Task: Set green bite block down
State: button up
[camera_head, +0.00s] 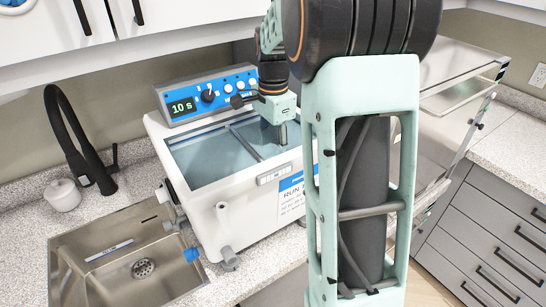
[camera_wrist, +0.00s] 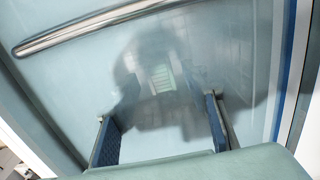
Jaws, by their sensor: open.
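My gripper (camera_wrist: 162,125) is open, with blue-padded fingers apart and nothing visible between them. In the head view my gripper (camera_head: 283,132) points down into the white bath (camera_head: 215,222), over its right part. A small pale green, striped patch (camera_wrist: 162,78) shows ahead of the fingertips in the wrist view, inside a dark reflection or shadow. I cannot tell whether it is the green bite block or a reflection. No bite block is clear in the head view, where my arm hides part of the bath.
A metal bar (camera_head: 245,143) crosses the bath; it also shows in the wrist view (camera_wrist: 100,25). The control panel (camera_head: 208,95) behind reads 10 s. A sink (camera_head: 120,262) with a black faucet (camera_head: 75,140) lies left. An open steel unit (camera_head: 440,120) and drawers (camera_head: 485,235) are right.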

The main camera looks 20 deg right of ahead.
notch_tip(320, 180, up, 11)
jog(key=shift+f, duration=0.2)
dwell(0.5)
